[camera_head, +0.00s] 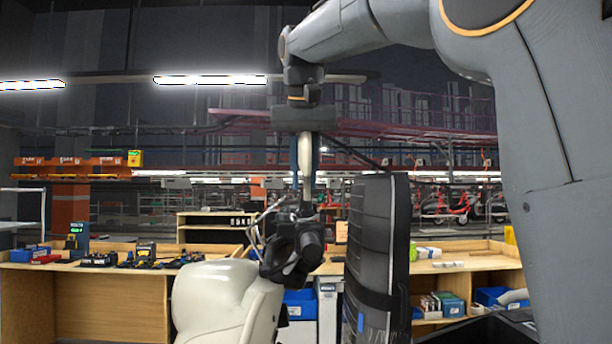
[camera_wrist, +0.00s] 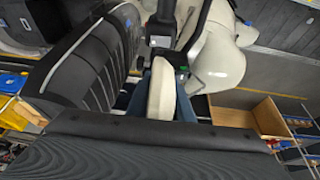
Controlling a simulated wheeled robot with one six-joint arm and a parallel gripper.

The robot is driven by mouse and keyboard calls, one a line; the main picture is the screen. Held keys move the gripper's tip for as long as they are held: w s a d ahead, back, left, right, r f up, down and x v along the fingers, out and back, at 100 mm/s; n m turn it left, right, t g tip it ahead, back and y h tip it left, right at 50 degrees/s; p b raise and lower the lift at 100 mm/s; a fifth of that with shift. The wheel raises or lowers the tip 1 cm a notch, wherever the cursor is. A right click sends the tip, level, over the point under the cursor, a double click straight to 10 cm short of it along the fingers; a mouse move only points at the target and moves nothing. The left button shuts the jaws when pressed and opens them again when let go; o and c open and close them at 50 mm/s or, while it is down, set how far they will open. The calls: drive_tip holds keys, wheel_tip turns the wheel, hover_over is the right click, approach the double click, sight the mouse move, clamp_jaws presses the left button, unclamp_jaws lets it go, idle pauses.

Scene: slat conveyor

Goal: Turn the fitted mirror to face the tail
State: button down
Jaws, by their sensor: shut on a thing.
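The cream mirror (camera_head: 304,155) stands upright above a dark handlebar assembly (camera_head: 292,245) in the head view, seen as a narrow shape. My gripper (camera_head: 307,172) points down from above and is shut on it, with blue-grey fingers beside it. In the wrist view the mirror (camera_wrist: 162,92) is a pale elongated shape between the fingers of my gripper (camera_wrist: 162,100). Its reflective face does not show, so I cannot tell which way it faces. The cream vehicle body (camera_head: 225,300) is below and left of the handlebar in the head view.
A tall black padded seat (camera_head: 378,245) stands close to the right of my gripper; it also shows in the wrist view (camera_wrist: 90,65). Wooden workbenches (camera_head: 85,300) with tools and blue bins (camera_head: 300,302) stand behind. The space left of my gripper is open.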

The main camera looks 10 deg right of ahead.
drive_tip(key=c, duration=1.5)
unclamp_jaws()
